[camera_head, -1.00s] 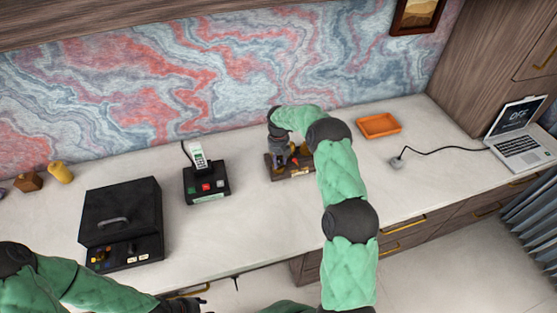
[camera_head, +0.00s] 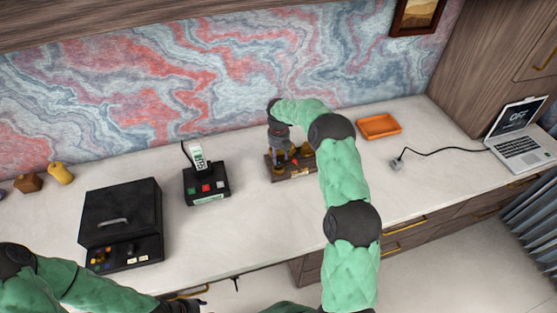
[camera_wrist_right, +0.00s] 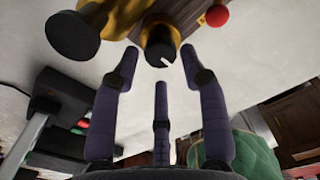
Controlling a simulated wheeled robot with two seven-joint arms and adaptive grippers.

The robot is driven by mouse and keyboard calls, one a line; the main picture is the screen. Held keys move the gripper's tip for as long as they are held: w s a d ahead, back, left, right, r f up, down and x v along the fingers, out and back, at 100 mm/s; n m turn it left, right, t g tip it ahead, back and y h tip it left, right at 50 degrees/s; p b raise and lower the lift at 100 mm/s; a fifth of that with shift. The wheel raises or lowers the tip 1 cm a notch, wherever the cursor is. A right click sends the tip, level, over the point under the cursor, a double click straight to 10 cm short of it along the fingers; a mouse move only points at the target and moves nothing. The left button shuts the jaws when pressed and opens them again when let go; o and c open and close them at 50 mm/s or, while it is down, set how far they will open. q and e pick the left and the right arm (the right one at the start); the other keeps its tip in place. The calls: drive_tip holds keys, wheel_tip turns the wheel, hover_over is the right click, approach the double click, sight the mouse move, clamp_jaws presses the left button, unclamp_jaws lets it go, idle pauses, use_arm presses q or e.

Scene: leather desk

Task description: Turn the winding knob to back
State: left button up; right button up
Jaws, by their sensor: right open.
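A small device on a wooden base (camera_head: 292,174) stands on the counter, with brassy parts and a red ball (camera_wrist_right: 217,15). In the right wrist view, a black knob with a white mark (camera_wrist_right: 160,52) sits on a brassy mount. A larger black disc on a brassy stem (camera_wrist_right: 73,36) is to its left. I cannot tell for sure which is the winding knob. My right gripper (camera_wrist_right: 148,66) is open, its fingers pointing at the marked knob and apparently not gripping it. In the head view it hides part of the device. My left gripper (camera_head: 188,304) is at the bottom edge, mostly cut off.
A black box with knobs (camera_head: 120,222) and a black button stand with a white handset (camera_head: 206,185) are to the left. An orange tray (camera_head: 379,126), a white cabled piece (camera_head: 397,165) and a laptop (camera_head: 520,140) are to the right.

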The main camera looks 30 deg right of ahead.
sight(279, 161)
wheel_tip(279, 161, up, 9)
drive_tip(key=shift+f, duration=0.2)
idle(0.6)
